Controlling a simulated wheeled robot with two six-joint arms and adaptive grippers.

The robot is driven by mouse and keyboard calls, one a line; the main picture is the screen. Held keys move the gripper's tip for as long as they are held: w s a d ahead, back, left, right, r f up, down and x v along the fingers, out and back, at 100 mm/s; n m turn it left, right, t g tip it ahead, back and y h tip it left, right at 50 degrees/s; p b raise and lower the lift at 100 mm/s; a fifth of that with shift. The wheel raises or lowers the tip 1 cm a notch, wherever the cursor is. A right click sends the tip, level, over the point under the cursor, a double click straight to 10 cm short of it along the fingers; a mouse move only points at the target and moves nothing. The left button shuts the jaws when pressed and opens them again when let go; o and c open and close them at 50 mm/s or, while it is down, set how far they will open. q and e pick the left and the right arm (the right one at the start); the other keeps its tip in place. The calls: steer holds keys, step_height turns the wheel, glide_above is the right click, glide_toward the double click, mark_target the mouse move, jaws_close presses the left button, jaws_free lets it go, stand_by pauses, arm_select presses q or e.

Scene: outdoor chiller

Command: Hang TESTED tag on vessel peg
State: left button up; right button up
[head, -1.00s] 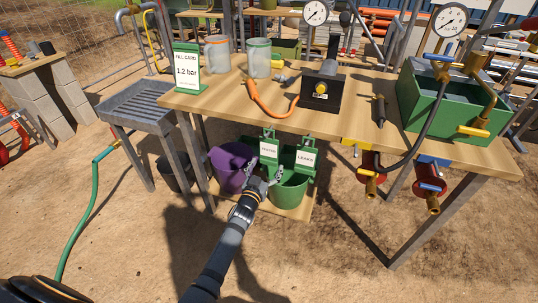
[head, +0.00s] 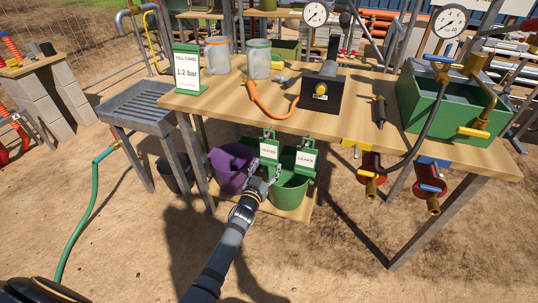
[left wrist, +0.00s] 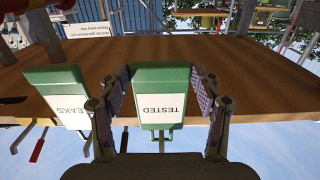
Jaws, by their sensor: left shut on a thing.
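The TESTED tag (head: 269,150) is a green plate with a white label, hanging at the table's front edge. It also shows upside down in the left wrist view (left wrist: 161,97). My left gripper (head: 263,178) reaches it from below and in front, with one finger at each side; its fingers also show in the left wrist view (left wrist: 160,112), shut on the tag. The similar LEAKS tag (head: 306,160) hangs just to its right. Two red vessels (head: 370,176) (head: 431,190) with brass ends are mounted under the front edge, further right. Their pegs are too small to make out.
A purple bucket (head: 231,168) and a green bucket (head: 288,192) stand below the tags. The ground in front is mostly clear.

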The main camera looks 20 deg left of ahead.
arm_select(q)
steer(key=shift+r+p, duration=0.85)
steer(key=shift+s, duration=0.1)
steer(key=shift+s+a+p, duration=0.1)
steer(key=shift+s+p, duration=0.5)
steer(key=shift+s, duration=2.3)
steer(key=o, duration=1.2)
steer(key=c, duration=1.2)
